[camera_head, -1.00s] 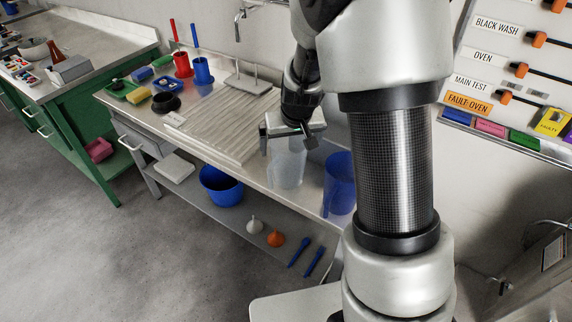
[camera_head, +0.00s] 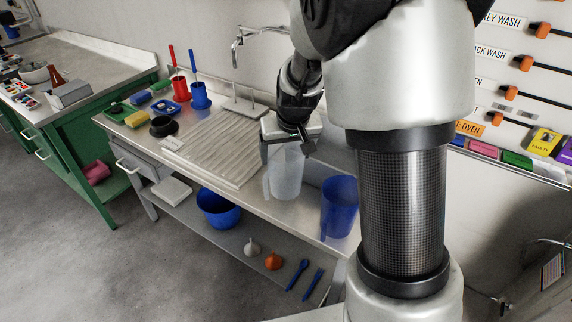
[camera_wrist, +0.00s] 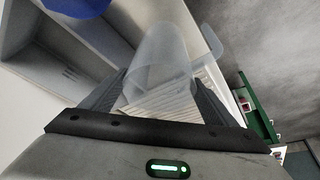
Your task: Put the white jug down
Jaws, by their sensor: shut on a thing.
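The white jug (camera_head: 286,172) is translucent and stands upright at the steel bench's front part, right of the ribbed draining board, in the head view. My gripper (camera_head: 290,138) is above it and shut on its upper part. In the wrist view the jug (camera_wrist: 160,62) lies between the two fingers of my gripper (camera_wrist: 165,95), with its handle (camera_wrist: 211,42) to the right. I cannot tell whether its base touches the bench (camera_head: 262,200).
A blue jug (camera_head: 339,205) stands close by on the right. The ribbed draining board (camera_head: 215,150) is to the left, with a tap (camera_head: 238,45) behind.

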